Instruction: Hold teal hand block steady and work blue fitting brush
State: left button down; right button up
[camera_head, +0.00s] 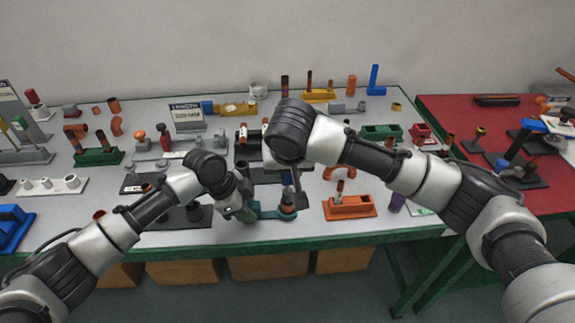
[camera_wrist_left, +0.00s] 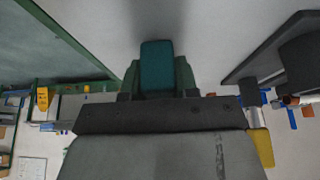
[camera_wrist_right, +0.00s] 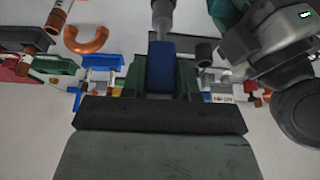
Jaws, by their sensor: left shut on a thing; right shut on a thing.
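The teal hand block (camera_head: 268,213) is near the front edge of the grey table, left of the orange holder. My left gripper (camera_head: 243,210) is shut on it; the block's end shows between the fingers in the left wrist view (camera_wrist_left: 157,68). In the right wrist view, my right gripper (camera_wrist_right: 160,85) is shut on the blue handle of the fitting brush (camera_wrist_right: 161,62), and a pale shaft runs from it toward the top edge. In the head view, my right gripper (camera_head: 299,192) points down beside the block. The brush's working end is hidden or too small to make out.
An orange holder (camera_head: 350,206) stands close on the right. A dark plate (camera_head: 185,218) lies left of my left gripper. Several fittings and racks fill the table behind, including a green tray (camera_head: 382,131). A red table (camera_head: 450,135) adjoins on the right.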

jog(key=shift+f, duration=0.8)
jog(key=n+y, duration=0.1)
jog(key=n, duration=0.2)
jog(key=shift+n, duration=0.3)
jog(key=n+y, duration=0.1)
jog(key=n, duration=0.2)
jog(key=shift+n+g+y, duration=0.3)
jog(key=shift+g, duration=0.1)
jog(key=m+h, duration=0.1)
jog(key=m, duration=0.2)
jog(key=m+h, duration=0.1)
jog(key=m, duration=0.3)
jog(key=shift+a+t, duration=0.1)
jog(key=shift+t, duration=0.3)
jog(key=m+h, duration=0.2)
jog(key=m, duration=0.3)
jog(key=shift+r+m+g+h, duration=0.1)
jog(key=shift+m+g+h, duration=0.2)
jog(key=shift+m+h, duration=0.55)
jog(key=n+y, duration=0.2)
jog(key=n, duration=0.1)
jog(key=shift+d+n, duration=0.2)
jog(key=shift+n, duration=0.05)
jog(key=n+y, duration=0.1)
jog(key=n, duration=0.2)
jog(key=shift+a, duration=0.1)
